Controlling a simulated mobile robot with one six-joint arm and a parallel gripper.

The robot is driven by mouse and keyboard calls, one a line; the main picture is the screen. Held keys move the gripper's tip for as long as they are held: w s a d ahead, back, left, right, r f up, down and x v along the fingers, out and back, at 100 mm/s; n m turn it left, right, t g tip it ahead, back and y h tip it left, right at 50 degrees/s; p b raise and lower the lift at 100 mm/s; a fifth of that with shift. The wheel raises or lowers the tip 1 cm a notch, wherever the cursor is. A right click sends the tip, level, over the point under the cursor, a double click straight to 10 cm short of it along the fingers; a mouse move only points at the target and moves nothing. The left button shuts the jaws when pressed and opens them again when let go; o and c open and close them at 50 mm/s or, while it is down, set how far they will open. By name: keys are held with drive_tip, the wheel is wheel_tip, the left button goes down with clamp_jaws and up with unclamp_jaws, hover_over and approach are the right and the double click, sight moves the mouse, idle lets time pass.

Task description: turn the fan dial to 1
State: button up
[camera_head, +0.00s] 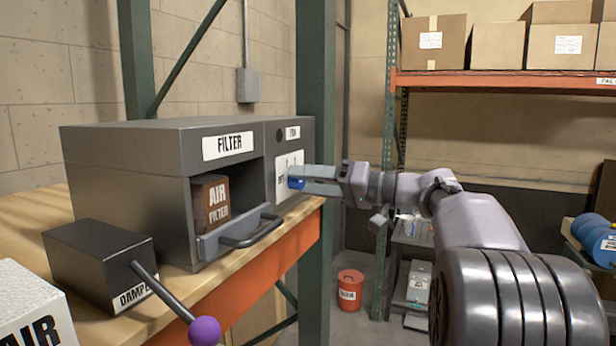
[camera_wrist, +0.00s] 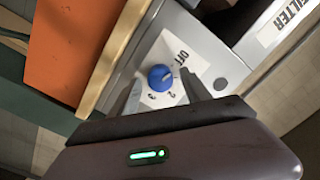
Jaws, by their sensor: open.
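The fan dial is a blue round knob (camera_wrist: 161,77) on a white label plate (camera_wrist: 178,47) marked OFF with numbers around it. In the head view a bit of the blue dial (camera_head: 296,183) shows at my gripper's tips, on the right front of the grey filter box (camera_head: 125,165). My gripper (camera_wrist: 160,92) is open, with one finger on each side of the dial in the wrist view. I cannot tell whether the fingers touch it. In the head view my gripper (camera_head: 300,178) reaches in from the right, and its fingers partly hide the dial and plate.
An open compartment holds a brown air filter (camera_head: 211,201), with a drawer handle (camera_head: 252,232) below. A black damper box (camera_head: 100,262) with a purple-knobbed lever (camera_head: 204,330) stands on the wooden bench at left. A red bucket (camera_head: 350,290) stands on the floor.

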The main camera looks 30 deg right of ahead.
drive_tip(key=shift+w, duration=0.1)
drive_tip(key=c, duration=0.6)
clamp_jaws()
drive_tip(key=shift+m, duration=0.3)
drive_tip(key=m+b, duration=0.1)
drive_tip(key=m, duration=0.2)
drive_tip(key=shift+m+b, duration=0.4)
drive_tip(key=m, duration=0.5)
drive_tip(key=shift+m, duration=0.4)
